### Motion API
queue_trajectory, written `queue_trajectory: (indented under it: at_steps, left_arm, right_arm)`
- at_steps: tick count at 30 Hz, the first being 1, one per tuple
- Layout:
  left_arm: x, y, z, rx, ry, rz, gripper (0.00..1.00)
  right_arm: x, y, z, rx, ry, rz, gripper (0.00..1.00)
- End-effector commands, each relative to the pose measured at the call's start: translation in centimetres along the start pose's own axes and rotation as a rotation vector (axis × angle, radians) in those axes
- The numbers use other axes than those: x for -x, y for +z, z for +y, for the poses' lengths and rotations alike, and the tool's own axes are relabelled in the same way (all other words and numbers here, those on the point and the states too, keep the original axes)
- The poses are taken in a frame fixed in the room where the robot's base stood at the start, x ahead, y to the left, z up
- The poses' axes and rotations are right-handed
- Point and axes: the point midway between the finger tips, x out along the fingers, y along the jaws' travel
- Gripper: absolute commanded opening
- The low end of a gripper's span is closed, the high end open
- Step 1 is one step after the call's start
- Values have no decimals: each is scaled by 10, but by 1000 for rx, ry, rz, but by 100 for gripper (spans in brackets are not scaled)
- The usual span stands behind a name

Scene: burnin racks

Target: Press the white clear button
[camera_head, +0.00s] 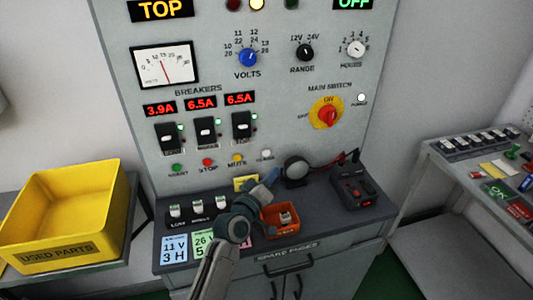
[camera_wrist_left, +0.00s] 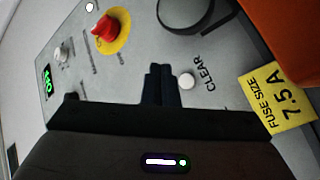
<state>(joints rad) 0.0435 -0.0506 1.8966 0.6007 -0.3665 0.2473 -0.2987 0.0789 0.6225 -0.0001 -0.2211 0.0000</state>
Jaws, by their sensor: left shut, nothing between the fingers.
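The white clear button (camera_head: 266,154) is at the right end of the button row low on the grey panel. It also shows in the left wrist view (camera_wrist_left: 186,81), with the word CLEAR beside it. My left gripper (camera_head: 272,176) is in front of the panel just below this button. In the left wrist view its dark fingers (camera_wrist_left: 158,72) are shut and empty, and their tips appear right beside the button. I cannot tell whether they touch the panel. My right gripper is not in view.
Green, red (camera_head: 208,162) and yellow (camera_head: 237,158) buttons sit left of the clear button. An orange bin (camera_head: 280,223) and a yellow fuse-size label (camera_wrist_left: 283,98) are close by. The red main switch (camera_head: 327,115) is higher up.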

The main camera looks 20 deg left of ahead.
Motion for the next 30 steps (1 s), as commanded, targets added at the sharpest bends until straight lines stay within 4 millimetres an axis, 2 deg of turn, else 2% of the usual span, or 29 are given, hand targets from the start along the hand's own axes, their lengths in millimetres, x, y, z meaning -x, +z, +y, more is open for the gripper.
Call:
queue_trajectory:
  at_steps: [6,12,30]
  left_arm:
    - [-22,-16,-17,-1,0,0,0]
    - [-35,-25,-26,-1,0,-1,0]
    - [-40,-29,-29,1,0,0,0]
  right_arm:
    - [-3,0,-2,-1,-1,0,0]
    - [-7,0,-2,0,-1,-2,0]
    - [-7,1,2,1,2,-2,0]
